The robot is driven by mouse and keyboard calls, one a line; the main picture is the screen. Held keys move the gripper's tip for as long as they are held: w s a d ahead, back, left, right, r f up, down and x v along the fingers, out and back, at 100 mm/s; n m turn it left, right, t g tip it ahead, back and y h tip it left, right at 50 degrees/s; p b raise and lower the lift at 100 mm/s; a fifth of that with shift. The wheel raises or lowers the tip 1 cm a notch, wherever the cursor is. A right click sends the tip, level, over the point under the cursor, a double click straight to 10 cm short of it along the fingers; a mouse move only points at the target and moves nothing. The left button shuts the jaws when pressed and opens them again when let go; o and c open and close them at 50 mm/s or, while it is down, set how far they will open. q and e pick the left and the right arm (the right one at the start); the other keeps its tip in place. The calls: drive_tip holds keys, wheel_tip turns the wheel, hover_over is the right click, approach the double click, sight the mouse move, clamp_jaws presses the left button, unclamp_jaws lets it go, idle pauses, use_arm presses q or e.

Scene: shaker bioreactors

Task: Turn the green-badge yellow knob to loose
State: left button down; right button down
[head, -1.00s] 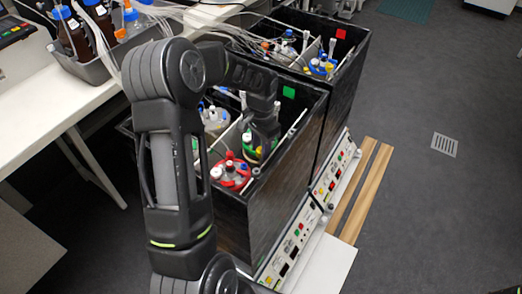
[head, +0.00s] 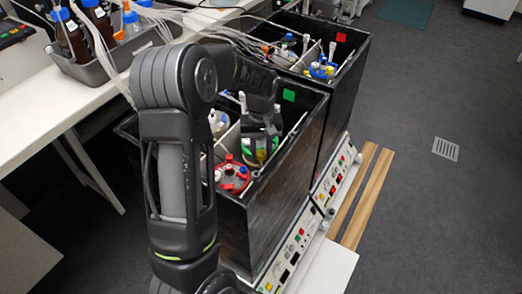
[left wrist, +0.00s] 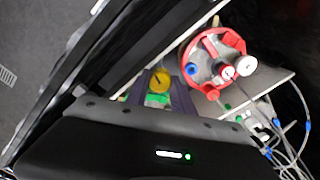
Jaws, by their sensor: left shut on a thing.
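The yellow knob (left wrist: 159,79) with a dark pointer line shows in the left wrist view, with a green badge (left wrist: 157,100) beside it. My left gripper (left wrist: 162,88) is shut on the yellow knob, one finger on each side of it. The knob is mostly hidden there behind the fingers. My right gripper is not in view.
A red-lidded vessel (head: 233,177) stands close beside the gripper; it also shows in the wrist view (left wrist: 215,62). A second black box (head: 345,60) with a red square lies behind. Tubes run in from the bottle tray (head: 110,65).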

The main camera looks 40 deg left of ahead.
use_arm(q)
drive_tip(key=shift+n, duration=1.6)
drive_tip(key=c, duration=1.1)
unclamp_jaws()
wheel_tip(320, 180, up, 8)
drive_tip(key=shift+f, duration=0.1)
